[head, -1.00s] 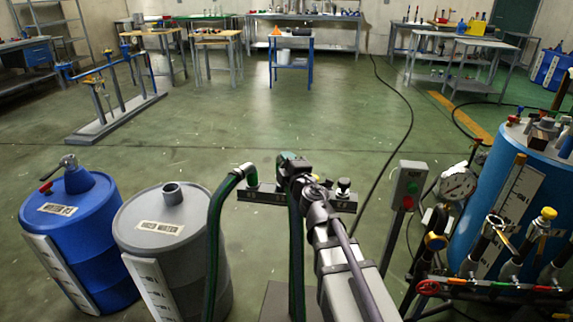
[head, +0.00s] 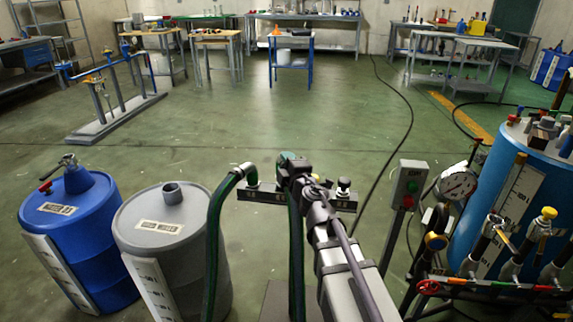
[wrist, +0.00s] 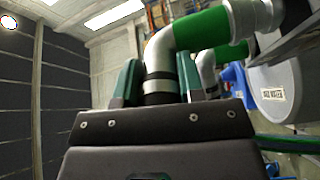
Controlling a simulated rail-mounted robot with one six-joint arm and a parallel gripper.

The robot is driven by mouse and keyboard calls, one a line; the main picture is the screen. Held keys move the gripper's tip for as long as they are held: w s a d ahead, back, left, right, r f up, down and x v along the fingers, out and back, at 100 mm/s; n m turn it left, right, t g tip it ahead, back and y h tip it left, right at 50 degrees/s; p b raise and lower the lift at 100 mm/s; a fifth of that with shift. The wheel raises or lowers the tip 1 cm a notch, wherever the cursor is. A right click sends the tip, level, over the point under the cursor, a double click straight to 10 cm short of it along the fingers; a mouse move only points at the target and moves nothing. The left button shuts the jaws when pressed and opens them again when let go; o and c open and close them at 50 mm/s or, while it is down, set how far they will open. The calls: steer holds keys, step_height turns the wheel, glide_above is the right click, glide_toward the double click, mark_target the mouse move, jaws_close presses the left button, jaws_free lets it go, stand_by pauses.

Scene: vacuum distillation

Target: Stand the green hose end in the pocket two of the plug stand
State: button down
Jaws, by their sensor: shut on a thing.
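My gripper (head: 289,170) is over the middle of the plug stand (head: 262,196), a dark bar with small labels. In the wrist view its green-padded fingers (wrist: 160,85) are shut on the green hose end (wrist: 158,60), a silver elbow with a green sleeve. The held green hose (head: 296,262) hangs down below the gripper in the head view. My gripper hides the pocket beneath it, so I cannot tell whether the end is seated.
Another green hose (head: 216,240) has its silver elbow at the stand's left end. A grey drum (head: 190,210) and blue drum (head: 75,225) stand left. A switch box (head: 408,187) and blue tank (head: 510,190) are right.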

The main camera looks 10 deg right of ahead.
steer(key=shift+f+b, duration=2)
steer(key=shift+f, duration=0.15)
steer(key=c, duration=0.6)
jaws_free()
steer(key=shift+c, duration=0.2)
